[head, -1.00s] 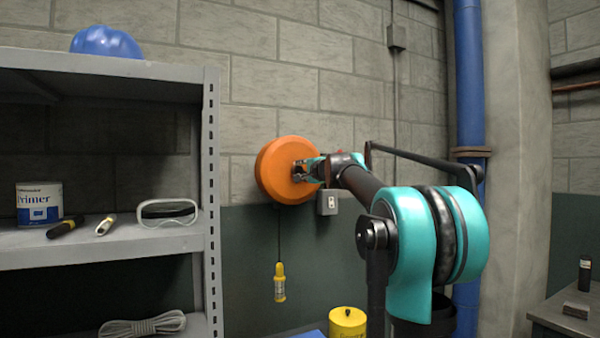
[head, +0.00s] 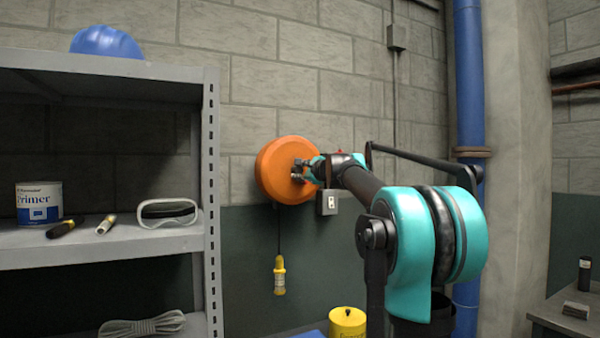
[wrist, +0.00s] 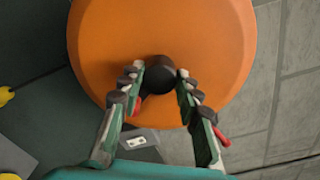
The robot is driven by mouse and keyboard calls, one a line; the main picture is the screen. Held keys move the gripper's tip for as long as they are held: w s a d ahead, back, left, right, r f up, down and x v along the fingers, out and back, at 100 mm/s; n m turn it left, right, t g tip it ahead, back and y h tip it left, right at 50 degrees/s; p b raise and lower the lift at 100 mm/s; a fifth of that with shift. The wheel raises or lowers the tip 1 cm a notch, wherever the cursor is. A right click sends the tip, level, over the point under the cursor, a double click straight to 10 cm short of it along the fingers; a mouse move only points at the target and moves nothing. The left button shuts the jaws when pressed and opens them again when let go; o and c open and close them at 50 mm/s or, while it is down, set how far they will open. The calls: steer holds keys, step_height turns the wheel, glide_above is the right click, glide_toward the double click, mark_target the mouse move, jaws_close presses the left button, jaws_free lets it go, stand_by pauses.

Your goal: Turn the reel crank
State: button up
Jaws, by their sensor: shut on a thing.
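The orange cord reel (head: 283,168) is mounted on the block wall, and its round face fills much of the wrist view (wrist: 215,50). A dark round crank knob (wrist: 160,74) stands out near the lower middle of that face. My gripper (head: 300,170) is at the right part of the reel face in the head view. In the wrist view its two fingers (wrist: 159,82) lie on either side of the knob, shut on it. The crank's arm is not clearly visible. A cord with a yellow work light (head: 279,276) hangs below the reel.
A grey wall outlet box (head: 328,202) sits just below and right of the reel. A metal shelf (head: 211,200) with a helmet, can and goggles stands at left. A blue pipe (head: 468,90) runs up the right, and a yellow cylinder (head: 347,323) stands below.

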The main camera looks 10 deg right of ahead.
stand_by(0.4)
steer(key=o, duration=1.2)
steer(key=shift+c, duration=0.2)
steer(key=shift+s+d, duration=0.1)
steer(key=shift+s, duration=0.05)
steer(key=v, duration=1.1)
steer(key=shift+s, duration=0.35)
